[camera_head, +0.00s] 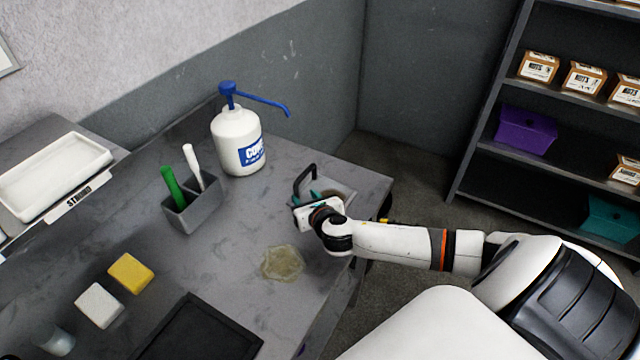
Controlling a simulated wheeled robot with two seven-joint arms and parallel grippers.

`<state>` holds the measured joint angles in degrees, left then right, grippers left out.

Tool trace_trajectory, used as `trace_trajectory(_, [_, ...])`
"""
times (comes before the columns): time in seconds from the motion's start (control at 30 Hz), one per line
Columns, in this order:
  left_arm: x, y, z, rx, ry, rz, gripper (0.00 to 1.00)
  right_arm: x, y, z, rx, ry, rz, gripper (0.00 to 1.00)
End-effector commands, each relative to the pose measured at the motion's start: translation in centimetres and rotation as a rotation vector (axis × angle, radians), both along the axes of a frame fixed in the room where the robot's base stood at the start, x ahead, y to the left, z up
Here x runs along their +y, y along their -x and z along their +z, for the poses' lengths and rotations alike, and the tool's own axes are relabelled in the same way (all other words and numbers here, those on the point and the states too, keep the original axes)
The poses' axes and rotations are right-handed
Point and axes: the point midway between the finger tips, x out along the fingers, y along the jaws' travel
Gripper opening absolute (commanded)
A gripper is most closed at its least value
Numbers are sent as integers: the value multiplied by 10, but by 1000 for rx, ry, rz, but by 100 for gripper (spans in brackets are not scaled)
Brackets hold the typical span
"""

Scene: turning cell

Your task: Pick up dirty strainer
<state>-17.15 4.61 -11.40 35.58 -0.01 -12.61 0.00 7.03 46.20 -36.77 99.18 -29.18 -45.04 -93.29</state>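What looks like the dirty strainer, a grey piece with a brownish inside (346,190) and a black upright handle (303,174), sits near the right end of the grey counter. My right gripper (306,197) is right at it, partly covering it. Its teal fingertips show apart, close to the foot of the handle, so it looks open. Whether they touch the handle is hard to tell. The strainer's near side is hidden by the gripper and wrist. My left gripper is not in view.
A white pump bottle (238,145) stands behind, left of the strainer. A grey holder (193,212) has green and white handled tools. A brownish puddle (282,263) lies in front. Yellow (131,273) and white (99,305) blocks and a black tray (201,335) are left. Shelves (480,150) stand right.

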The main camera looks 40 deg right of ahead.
Motion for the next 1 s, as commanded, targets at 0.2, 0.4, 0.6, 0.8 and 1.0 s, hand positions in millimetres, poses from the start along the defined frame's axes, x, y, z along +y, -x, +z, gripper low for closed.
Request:
trace_trajectory(0.2, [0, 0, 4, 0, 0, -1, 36, -2, -13, -2, 0, -2, -1, 40])
trace_trajectory(0.4, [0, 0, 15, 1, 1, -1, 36, -5, -41, -2, -1, -3, -2, 40])
trace_trajectory(0.6, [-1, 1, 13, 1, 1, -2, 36, -10, -57, -12, 0, -4, -2, 40])
trace_trajectory(0.8, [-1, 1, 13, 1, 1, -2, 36, -10, -59, -14, 1, -4, 0, 40])
trace_trajectory(1.0, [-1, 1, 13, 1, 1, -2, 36, -10, -59, -14, 1, -3, -1, 20])
